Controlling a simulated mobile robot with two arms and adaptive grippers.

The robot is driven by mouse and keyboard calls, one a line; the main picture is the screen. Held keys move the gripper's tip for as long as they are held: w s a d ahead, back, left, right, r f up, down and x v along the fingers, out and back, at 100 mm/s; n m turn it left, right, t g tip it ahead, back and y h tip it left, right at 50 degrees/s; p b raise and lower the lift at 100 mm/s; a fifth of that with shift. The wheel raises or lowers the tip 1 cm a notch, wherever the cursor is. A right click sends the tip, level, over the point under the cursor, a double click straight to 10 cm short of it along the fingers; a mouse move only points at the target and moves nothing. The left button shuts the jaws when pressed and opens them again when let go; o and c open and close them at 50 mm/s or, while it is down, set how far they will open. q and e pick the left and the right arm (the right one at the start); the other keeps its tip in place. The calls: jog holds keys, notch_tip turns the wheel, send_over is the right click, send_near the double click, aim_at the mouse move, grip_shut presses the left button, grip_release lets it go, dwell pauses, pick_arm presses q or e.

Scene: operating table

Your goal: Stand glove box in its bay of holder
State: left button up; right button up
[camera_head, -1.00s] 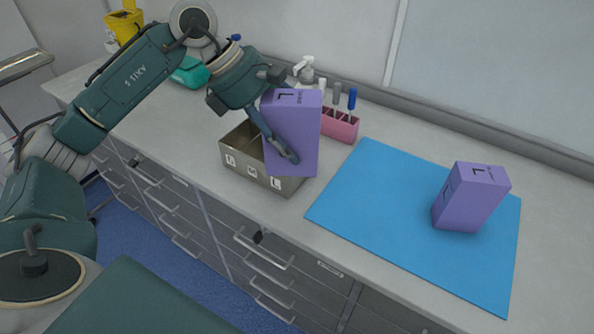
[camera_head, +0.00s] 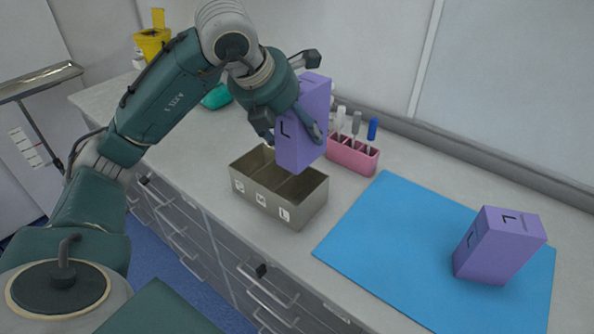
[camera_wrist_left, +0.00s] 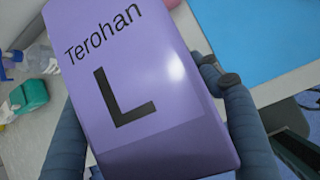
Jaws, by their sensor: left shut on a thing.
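A purple glove box (camera_head: 290,152) marked L is held in my left gripper (camera_head: 296,135), with fingers on both sides. It hangs slightly tilted above the back right part of the holder, clear of its rim. In the left wrist view the box (camera_wrist_left: 140,95) reads "Terohan L" and fills the space between the fingers. The holder (camera_head: 258,196) is an open metal box on the counter, its front labelled S, M and L from left to right. Its visible bays look empty. A second purple box (camera_head: 497,245), also marked L, stands on the blue mat. My right gripper is out of view.
A pink rack (camera_head: 352,158) with several upright items stands behind and right of the holder, close to the held box. The blue mat (camera_head: 385,235) has free room left of the second box. A teal item (camera_head: 216,97) lies at the back left. The counter front edge runs close to the holder.

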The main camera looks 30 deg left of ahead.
pick_arm(q)
notch_tip(320, 180, down, 7)
jog(key=shift+r, duration=0.1)
notch_tip(320, 180, down, 3)
jog(key=shift+f, duration=0.15)
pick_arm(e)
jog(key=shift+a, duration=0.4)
